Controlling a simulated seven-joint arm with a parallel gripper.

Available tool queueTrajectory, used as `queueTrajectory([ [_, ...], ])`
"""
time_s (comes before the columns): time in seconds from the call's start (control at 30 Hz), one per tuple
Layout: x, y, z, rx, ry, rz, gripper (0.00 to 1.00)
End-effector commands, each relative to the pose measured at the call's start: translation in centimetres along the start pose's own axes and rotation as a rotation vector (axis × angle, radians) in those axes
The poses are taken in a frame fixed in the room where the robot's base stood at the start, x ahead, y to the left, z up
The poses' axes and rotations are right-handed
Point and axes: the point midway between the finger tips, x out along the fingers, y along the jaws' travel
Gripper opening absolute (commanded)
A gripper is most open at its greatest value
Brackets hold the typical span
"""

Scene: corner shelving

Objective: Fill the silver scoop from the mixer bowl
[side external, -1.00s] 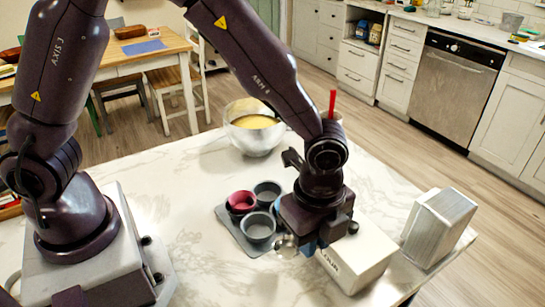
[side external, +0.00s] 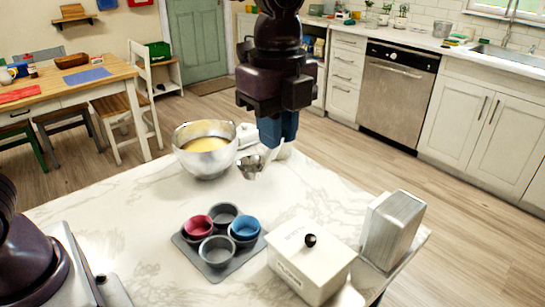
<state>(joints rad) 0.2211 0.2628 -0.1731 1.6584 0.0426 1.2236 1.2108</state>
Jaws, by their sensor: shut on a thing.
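The mixer bowl (side external: 203,165) is a shiny metal bowl with yellow batter (side external: 206,144) in it, at the back left of the marble counter. My gripper (side external: 277,128) points down, just right of the bowl, with blue fingers shut on the silver scoop (side external: 251,167). The scoop's head hangs below and left of the fingers, beside the bowl's right side and apart from the batter. The inside of the scoop is too small to tell whether it holds anything.
A dark muffin tin (side external: 188,240) with pink, blue and grey cups sits nearer on the counter. A white lidded flour box (side external: 300,275) and a silver canister (side external: 391,230) stand at right. A white thing behind my gripper is partly hidden. The counter between tin and bowl is clear.

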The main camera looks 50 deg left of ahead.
Motion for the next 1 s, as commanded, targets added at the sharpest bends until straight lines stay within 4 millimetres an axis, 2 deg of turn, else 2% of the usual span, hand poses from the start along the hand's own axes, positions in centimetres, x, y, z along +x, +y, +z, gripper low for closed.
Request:
queueTrajectory([
  [0.17, -0.2, -4.0, 6.2, 0.022, 0.002, -0.001, 0.00],
  [0.2, -0.2, -4.9, 7.9, 0.031, 0.002, 0.000, 0.00],
  [0.3, -0.3, -6.7, 12.6, 0.053, 0.003, -0.002, 0.00],
  [0.43, -0.2, -8.1, 18.9, 0.086, 0.003, -0.003, 0.00],
  [0.6, -0.1, -8.4, 27.0, 0.124, 0.000, -0.003, 0.00],
  [0.7, 0.0, -8.1, 30.7, 0.145, -0.002, -0.003, 0.00],
  [0.8, 0.1, -7.6, 33.4, 0.160, -0.004, -0.002, 0.00],
  [1.0, 0.3, -6.7, 37.1, 0.181, -0.006, -0.001, 0.00],
])
